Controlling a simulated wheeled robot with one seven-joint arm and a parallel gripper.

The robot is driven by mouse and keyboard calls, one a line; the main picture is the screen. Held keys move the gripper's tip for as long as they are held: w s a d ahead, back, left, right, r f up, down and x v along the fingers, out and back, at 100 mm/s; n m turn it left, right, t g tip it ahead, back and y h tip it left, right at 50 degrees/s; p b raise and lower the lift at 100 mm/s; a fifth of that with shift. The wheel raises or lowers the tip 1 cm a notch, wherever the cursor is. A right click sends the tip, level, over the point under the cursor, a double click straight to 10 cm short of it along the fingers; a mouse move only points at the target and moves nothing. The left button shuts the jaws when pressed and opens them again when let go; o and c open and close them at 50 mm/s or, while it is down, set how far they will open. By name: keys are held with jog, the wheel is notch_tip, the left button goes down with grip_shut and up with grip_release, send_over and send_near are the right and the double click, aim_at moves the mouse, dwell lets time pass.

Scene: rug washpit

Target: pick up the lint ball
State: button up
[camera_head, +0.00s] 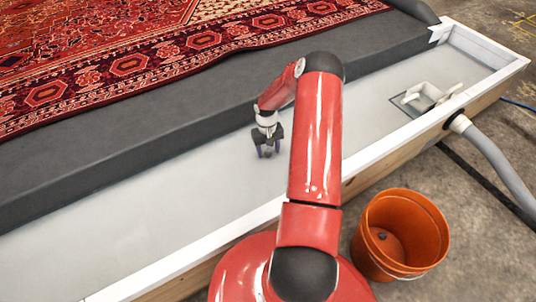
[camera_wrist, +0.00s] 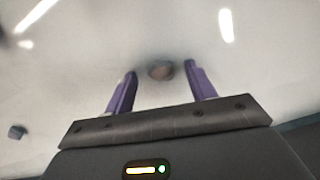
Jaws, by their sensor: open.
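A small, round, brownish-grey lump (camera_wrist: 161,70), which looks like the lint ball, shows blurred in the wrist view on the pale floor of the trough. It lies between and slightly beyond the two purple fingertips of my gripper (camera_wrist: 160,73), with a gap on both sides. My gripper is open and empty. In the head view my gripper (camera_head: 268,153) points down low over the trough (camera_head: 130,205). The lump cannot be made out there; my gripper hides that spot.
A small grey-blue piece (camera_wrist: 17,131) lies at the left in the wrist view. A red patterned rug (camera_head: 130,65) covers the dark ledge (camera_head: 130,150) behind the trough. An orange bucket (camera_head: 428,215) with a small dark thing inside stands outside. A drain fitting (camera_head: 425,97) sits at the right.

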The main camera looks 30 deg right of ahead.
jog(key=shift+c, duration=0.4)
jog(key=c, duration=1)
jog(key=shift+r, duration=0.15)
